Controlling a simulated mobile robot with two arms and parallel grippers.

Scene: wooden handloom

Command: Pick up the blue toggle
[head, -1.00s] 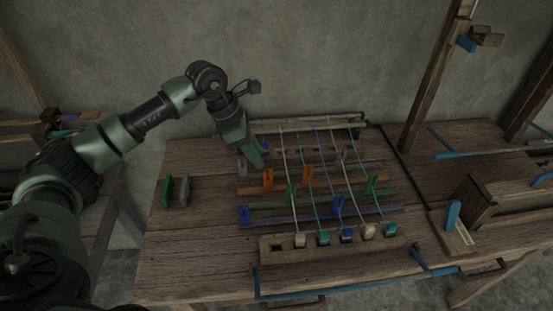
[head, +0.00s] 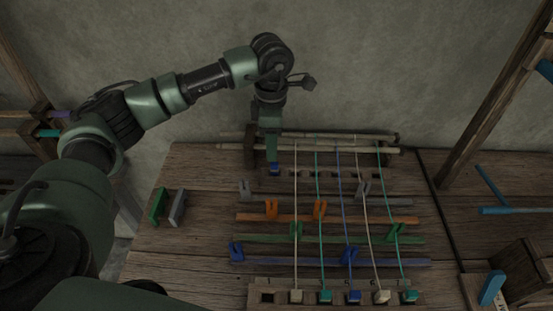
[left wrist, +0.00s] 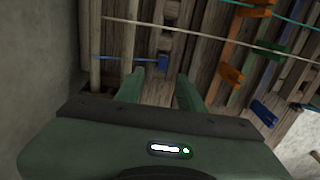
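A small blue toggle (head: 275,171) lies at the back of the loom table, near the back rods. In the left wrist view the blue toggle (left wrist: 163,62) has a thin blue cord running left from it to a rod. My left gripper (head: 271,154) points down just above the toggle and partly covers it in the head view. In the left wrist view my left gripper (left wrist: 159,76) has its two green fingers apart with nothing between them; the toggle shows just beyond the tips. My right gripper is not in view.
Another blue block (head: 354,296) sits in the front rack (head: 282,297) among cream and teal ones, with threads strung back. Blue clips (head: 237,251) stand on a blue bar, beside orange, green and grey ones.

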